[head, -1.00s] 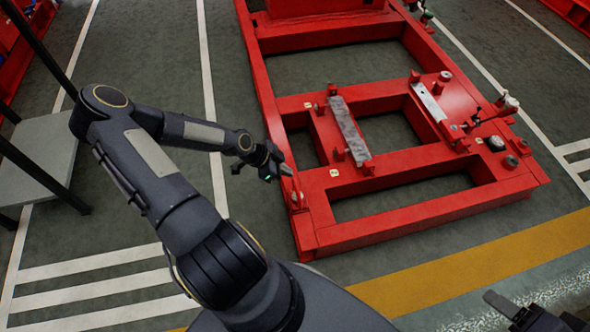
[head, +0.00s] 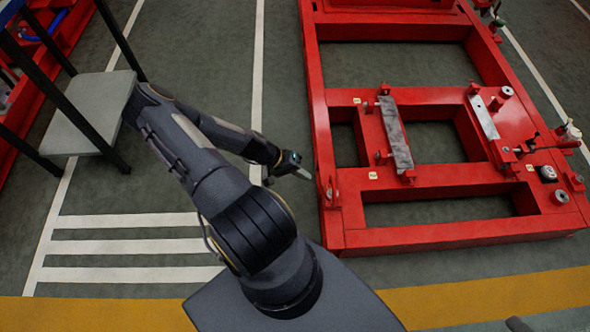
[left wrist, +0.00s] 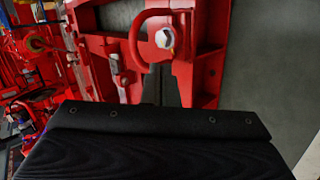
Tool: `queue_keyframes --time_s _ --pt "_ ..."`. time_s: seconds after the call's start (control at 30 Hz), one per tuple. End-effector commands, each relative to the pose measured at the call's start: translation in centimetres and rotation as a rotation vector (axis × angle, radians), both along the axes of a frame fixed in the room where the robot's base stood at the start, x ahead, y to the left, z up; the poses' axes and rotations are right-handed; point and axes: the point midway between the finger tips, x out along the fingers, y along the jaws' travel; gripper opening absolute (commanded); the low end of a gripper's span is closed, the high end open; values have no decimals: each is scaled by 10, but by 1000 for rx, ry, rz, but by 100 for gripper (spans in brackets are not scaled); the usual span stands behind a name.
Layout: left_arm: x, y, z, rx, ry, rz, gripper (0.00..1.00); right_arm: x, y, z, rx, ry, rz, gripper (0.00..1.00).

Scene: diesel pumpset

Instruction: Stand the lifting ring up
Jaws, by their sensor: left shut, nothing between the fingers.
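The lifting ring (left wrist: 138,35) is a red curved loop on the side of the red base frame. In the left wrist view it arches around a pale round fitting (left wrist: 165,38). In the head view the ring (head: 330,191) is small at the frame's left edge, and its exact tilt is hard to tell. My left gripper (head: 307,175) is just left of that edge, apart from the ring in the head view. Its fingers (left wrist: 161,80) are shut and empty, pointing toward the ring's lower side.
The red base frame (head: 440,240) fills the right side, with grey metal plates (head: 396,133) and small fittings on its crossbars. A grey shelf on black posts (head: 88,112) stands at the left. The floor between shelf and frame is clear.

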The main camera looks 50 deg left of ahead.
Motion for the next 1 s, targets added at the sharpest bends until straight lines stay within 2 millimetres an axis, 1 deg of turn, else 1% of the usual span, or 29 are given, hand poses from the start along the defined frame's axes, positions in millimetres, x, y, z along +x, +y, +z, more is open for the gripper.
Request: queue_keyframes --time_s 0.03,0.1,0.17,0.2,0.3,0.43,0.87,1.0 --pt "6 -8 -11 -3 -1 -4 0 0 0 -7 0 0 0 61" --pt "13 -16 -21 -1 -1 -4 0 0 0 -12 0 0 0 61" --pt "19 -23 -26 -1 -2 -4 0 0 0 -14 0 0 0 61" --pt "24 -28 -23 1 -3 -6 0 0 0 -15 0 0 0 61" --pt "32 -38 -21 2 -2 -5 0 0 0 -18 0 0 0 61" --pt "39 -46 -20 2 -1 -3 0 0 0 -20 0 0 0 61" --pt "42 -49 -19 3 -2 -1 0 0 0 -20 0 0 0 61" --pt "52 -59 -16 1 -3 -5 0 0 0 -18 0 0 0 61"
